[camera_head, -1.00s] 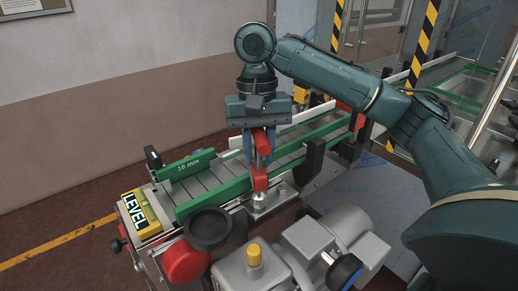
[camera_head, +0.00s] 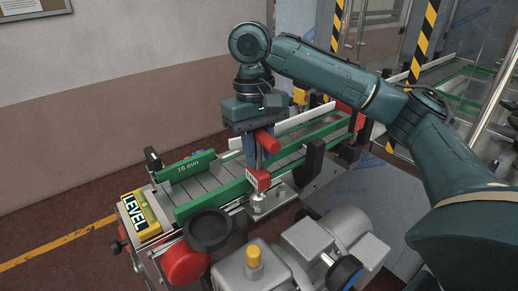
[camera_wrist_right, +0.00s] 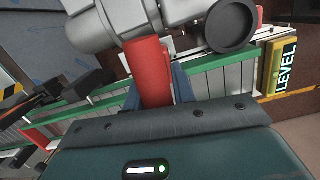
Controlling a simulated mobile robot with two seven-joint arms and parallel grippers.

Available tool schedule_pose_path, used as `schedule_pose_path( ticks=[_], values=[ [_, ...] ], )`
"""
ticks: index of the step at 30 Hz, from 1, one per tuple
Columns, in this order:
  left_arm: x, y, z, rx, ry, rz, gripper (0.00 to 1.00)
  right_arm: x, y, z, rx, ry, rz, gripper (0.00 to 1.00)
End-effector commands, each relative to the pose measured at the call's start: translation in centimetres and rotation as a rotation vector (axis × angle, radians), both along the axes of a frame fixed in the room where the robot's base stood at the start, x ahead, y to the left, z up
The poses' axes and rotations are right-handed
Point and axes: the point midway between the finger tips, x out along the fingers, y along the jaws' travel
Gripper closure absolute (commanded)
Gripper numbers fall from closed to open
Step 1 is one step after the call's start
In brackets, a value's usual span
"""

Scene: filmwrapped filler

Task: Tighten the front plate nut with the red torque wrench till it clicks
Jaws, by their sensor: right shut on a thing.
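The red torque wrench (camera_head: 267,141) is held in my right gripper (camera_head: 252,152) above the near side of the conveyor. Its upper red part points toward the camera and right; its lower red head (camera_head: 259,180) sits at the top of the front plate nut (camera_head: 258,203). The exact fit on the nut is too small to tell. In the right wrist view the red wrench (camera_wrist_right: 150,72) stands between the blue fingers of my right gripper (camera_wrist_right: 157,90), which are shut on it. My left gripper is not in view.
The conveyor has green side rails (camera_head: 220,193) and a yellow LEVEL block (camera_head: 138,214) at its near end. A grey motor (camera_head: 345,235), a black round cup (camera_head: 208,230) and a red knob (camera_head: 184,262) crowd the front. A black bracket (camera_head: 313,158) stands right of the wrench.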

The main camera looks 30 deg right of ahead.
Motion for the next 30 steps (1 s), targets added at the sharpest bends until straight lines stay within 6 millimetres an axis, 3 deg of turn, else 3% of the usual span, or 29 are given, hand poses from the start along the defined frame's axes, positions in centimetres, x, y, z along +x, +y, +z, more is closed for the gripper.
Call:
schedule_pose_path(
  ticks=[15,30],
  values=[
    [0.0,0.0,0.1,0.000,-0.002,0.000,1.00,0.0,0.0,-0.2,0.002,0.001,0.053,1.00],
    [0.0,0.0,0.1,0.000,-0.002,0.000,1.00,0.0,0.0,3.3,0.000,-0.002,0.049,1.00]
  ],
)
